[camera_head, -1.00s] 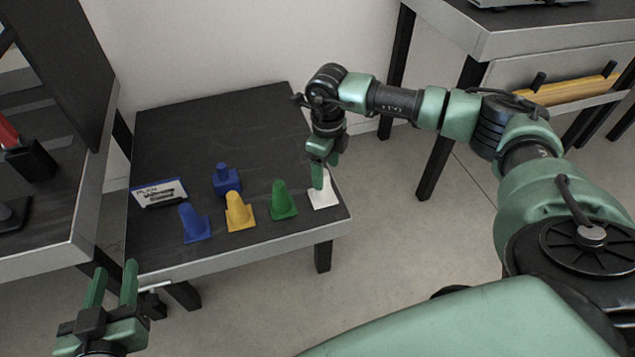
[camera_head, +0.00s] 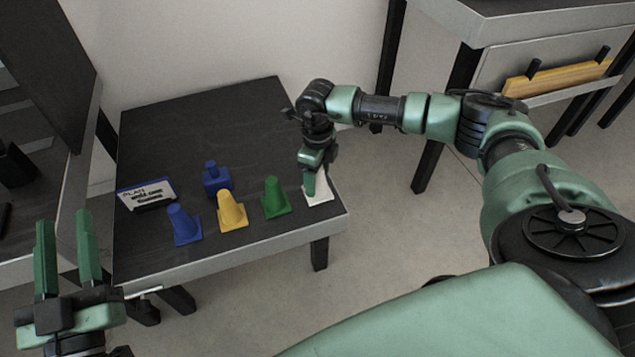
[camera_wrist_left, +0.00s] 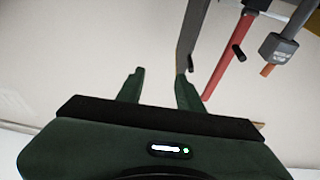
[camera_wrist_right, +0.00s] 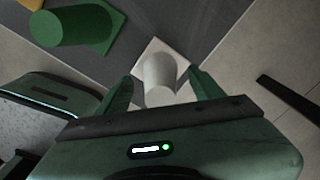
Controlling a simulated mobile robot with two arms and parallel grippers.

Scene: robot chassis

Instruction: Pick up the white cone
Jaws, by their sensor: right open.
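The white cone (camera_head: 318,192) stands on the right front part of the low dark table (camera_head: 215,130), mostly hidden behind my right gripper (camera_head: 309,186) in the head view. In the right wrist view the white cone (camera_wrist_right: 159,75) shows upright on its square base, between the two open fingers of my right gripper (camera_wrist_right: 158,88). Whether the fingers touch it cannot be told. My left gripper (camera_head: 66,225) is open and empty at the lower left of the head view, away from the cones; its fingers also show in the left wrist view (camera_wrist_left: 158,88).
A green cone (camera_head: 275,197), a yellow cone (camera_head: 231,209) and a blue cone (camera_head: 183,224) stand in a row left of the white cone. The table's back half is clear.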

